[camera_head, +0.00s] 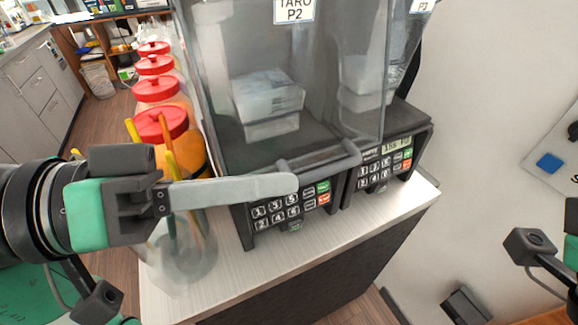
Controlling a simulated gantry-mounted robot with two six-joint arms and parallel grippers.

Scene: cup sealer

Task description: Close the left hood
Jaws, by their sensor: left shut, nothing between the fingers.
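The left hood (340,100) is a grey transparent cover on the left sealing machine, labelled "TARO P2". Its lower front edge hangs down close above the machine's keypad (288,208), with a dark bar handle (318,158) along it. I cannot tell whether the hood is fully down. My left gripper (286,184) is shut and empty. Its fingertips lie at the left end of the handle in the picture; I cannot tell if they touch it. My right arm shows only in part at the right edge, and its fingers are out of view.
A second machine with its own keypad (384,170) stands close on the right. Several red-lidded jars (157,88) line the counter's left side, and a clear container (183,255) stands below my left gripper. The light countertop (300,260) is bare in front of the machines.

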